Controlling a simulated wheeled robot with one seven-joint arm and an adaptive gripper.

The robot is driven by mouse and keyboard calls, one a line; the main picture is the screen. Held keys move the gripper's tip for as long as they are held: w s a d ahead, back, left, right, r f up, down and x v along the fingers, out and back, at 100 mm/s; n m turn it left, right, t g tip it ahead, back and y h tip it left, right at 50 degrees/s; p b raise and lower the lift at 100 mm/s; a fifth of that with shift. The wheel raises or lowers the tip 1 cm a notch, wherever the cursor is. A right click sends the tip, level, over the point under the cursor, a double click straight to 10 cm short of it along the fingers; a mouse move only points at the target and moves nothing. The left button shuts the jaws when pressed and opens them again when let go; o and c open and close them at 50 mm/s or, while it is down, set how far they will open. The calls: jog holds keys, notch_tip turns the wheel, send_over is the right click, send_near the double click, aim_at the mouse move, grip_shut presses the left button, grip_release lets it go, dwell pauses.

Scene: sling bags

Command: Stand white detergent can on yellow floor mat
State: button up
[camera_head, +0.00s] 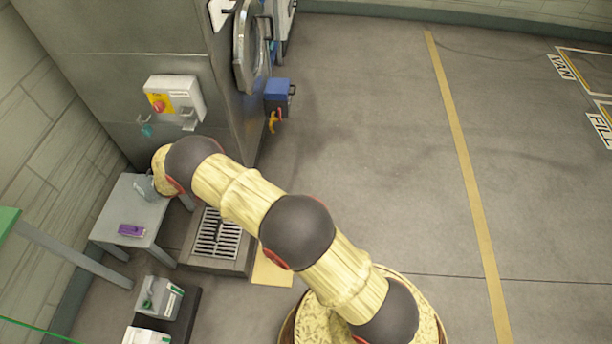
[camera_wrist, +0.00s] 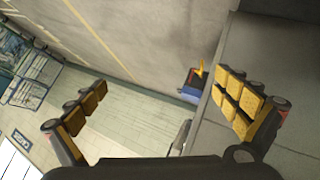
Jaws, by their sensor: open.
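A white can with a green-marked side (camera_head: 160,298) stands on a dark low base at the lower left of the head view. A second white can or box (camera_head: 147,336) is beside it, cut by the bottom edge. I cannot tell which is the detergent can. A pale yellow mat (camera_head: 272,270) lies on the floor right of the drain grate, partly hidden by my arm. My gripper (camera_head: 146,187) is over the small grey table, away from both cans. In the wrist view my gripper (camera_wrist: 160,82) has its yellow-padded fingers wide apart, with nothing between them.
The grey table (camera_head: 112,212) holds a purple item (camera_head: 131,231). A floor grate (camera_head: 217,236) lies beside the mat. Open floor with a yellow line (camera_head: 464,160) is at right.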

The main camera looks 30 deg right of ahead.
jog(key=s+d+r+g+y, duration=0.1)
jog(key=s+d+r, duration=0.1)
jog(key=r, duration=0.7)
jog(key=s+d+r+y, duration=0.1)
jog(key=s+d+r, duration=0.15)
jog(key=r, duration=0.75)
jog(key=s+d+r+n+y, duration=0.2)
jog(key=s+d+r, duration=0.1)
jog(key=s+r, duration=0.5)
jog(key=s+d+r+n+y, duration=0.1)
jog(key=s+d+r, duration=0.2)
jog(key=s+r, duration=0.55)
jog(key=s+r+n+t+y, duration=0.1)
jog(key=s+r, duration=0.2)
jog(key=s, duration=0.4)
jog(key=s+r+n+t+y, duration=0.1)
jog(key=s+r+n+y, duration=0.1)
jog(key=s, duration=0.5)
jog(key=s+a+r+n+t+y, duration=0.1)
jog(key=s+r, duration=0.3)
jog(key=s, duration=0.3)
jog(key=shift+s, duration=0.2)
notch_tip(320, 180, up, 3)
jog(key=p, duration=0.2)
jog(key=shift+f+p, duration=0.1)
jog(key=shift+p, duration=0.3)
